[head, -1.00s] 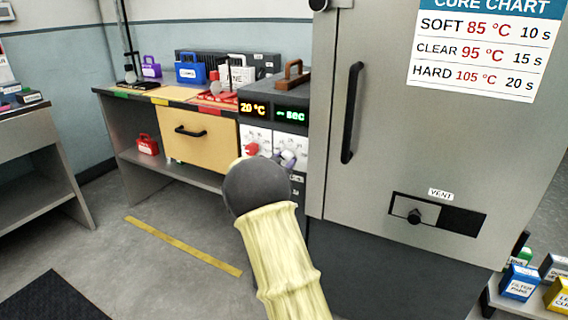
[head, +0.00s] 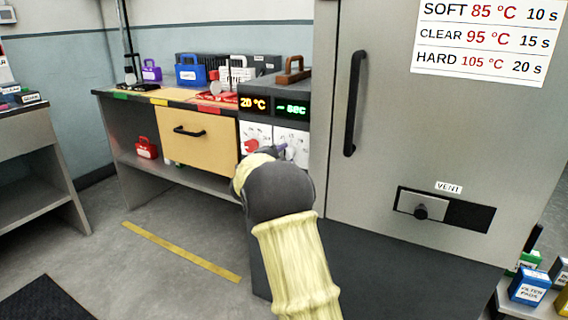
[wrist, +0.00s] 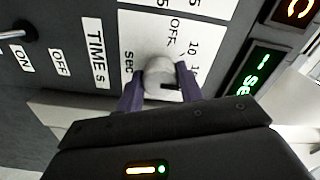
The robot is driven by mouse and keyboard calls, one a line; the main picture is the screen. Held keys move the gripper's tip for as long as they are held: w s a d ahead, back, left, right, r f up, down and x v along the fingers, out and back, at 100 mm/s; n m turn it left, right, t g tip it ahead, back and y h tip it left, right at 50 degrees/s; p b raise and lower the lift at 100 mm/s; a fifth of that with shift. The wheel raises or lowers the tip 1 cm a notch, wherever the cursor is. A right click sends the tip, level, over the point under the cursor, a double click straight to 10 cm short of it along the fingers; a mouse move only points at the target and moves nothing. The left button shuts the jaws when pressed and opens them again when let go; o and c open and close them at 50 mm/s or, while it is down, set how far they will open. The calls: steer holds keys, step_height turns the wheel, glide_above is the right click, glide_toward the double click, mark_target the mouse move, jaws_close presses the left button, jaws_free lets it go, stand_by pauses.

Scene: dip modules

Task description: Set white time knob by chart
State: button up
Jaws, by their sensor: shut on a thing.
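The white time knob (wrist: 160,76) sits on a white dial plate in the wrist view, under the label "TIME s". My gripper (wrist: 160,92) is shut on it, with one purple finger on each side. The dial shows "OFF", 10 and other partly hidden numbers. The green time display (head: 292,109) reads a dash and "sec". The red temperature knob (head: 251,146) is left of the time dial, below the orange display (head: 254,104) reading 20 °C. The cure chart (head: 486,40) lists SOFT 85 °C 10 s, CLEAR 95 °C 15 s, HARD 105 °C 20 s.
A large grey cabinet door with a black handle (head: 354,103) and a vent slider (head: 422,208) stands right of the panel. A bench with a wooden drawer (head: 197,141) is to the left. A switch (wrist: 18,33) marked ON and OFF is near the dial.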

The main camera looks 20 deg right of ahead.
steer(key=shift+f+m+b, duration=0.1)
steer(key=shift+m+b, duration=2.55)
steer(key=shift+m, duration=0.85)
steer(key=o, duration=1)
steer(key=p+v, duration=0.4)
steer(key=v, duration=1.3)
steer(key=shift+s+a, duration=0.2)
steer(key=shift+w, duration=0.1)
